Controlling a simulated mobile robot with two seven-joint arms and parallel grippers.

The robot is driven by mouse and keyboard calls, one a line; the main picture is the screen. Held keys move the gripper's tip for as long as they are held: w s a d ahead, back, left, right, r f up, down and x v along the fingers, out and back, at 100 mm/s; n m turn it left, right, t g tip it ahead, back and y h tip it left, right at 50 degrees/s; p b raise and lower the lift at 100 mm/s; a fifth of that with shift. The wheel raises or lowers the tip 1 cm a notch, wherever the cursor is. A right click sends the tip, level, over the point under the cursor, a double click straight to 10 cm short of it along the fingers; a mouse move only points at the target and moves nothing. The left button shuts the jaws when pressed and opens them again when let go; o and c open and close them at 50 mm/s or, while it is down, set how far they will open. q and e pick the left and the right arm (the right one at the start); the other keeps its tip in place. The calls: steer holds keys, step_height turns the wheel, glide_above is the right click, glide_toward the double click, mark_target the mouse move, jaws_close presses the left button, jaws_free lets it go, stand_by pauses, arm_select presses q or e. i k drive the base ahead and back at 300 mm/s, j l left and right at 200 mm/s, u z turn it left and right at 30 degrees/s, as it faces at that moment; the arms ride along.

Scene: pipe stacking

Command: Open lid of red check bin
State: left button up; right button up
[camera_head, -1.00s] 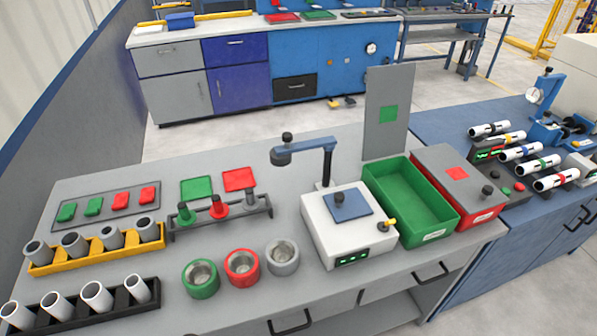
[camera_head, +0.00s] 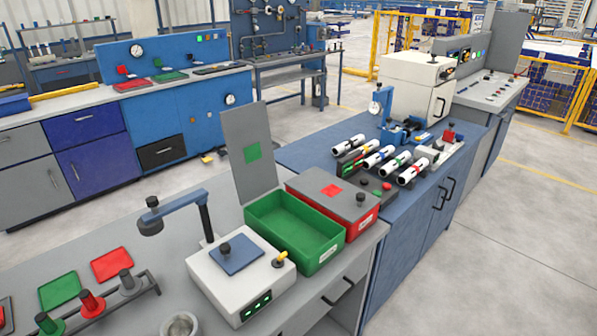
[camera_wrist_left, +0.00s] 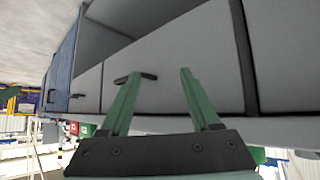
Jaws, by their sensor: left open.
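The red check bin (camera_head: 362,220) stands at the right end of the grey bench in the head view. My right gripper is in neither view.
A white device (camera_head: 240,273) with a blue plate and a lamp arm stands left of the green bin. A blue bench (camera_head: 310,150) with several white pipes adjoins on the right. The floor (camera_head: 510,240) at right is clear.

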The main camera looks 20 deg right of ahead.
mark_target(349, 203)
steer(key=l+u, duration=0.1)
steer(key=l, duration=0.8)
steer(key=i+l, duration=0.25)
steer(key=l, duration=0.15)
steer(key=i+l+u, duration=0.1)
steer(key=i+l, duration=0.15)
steer(key=l, duration=0.1)
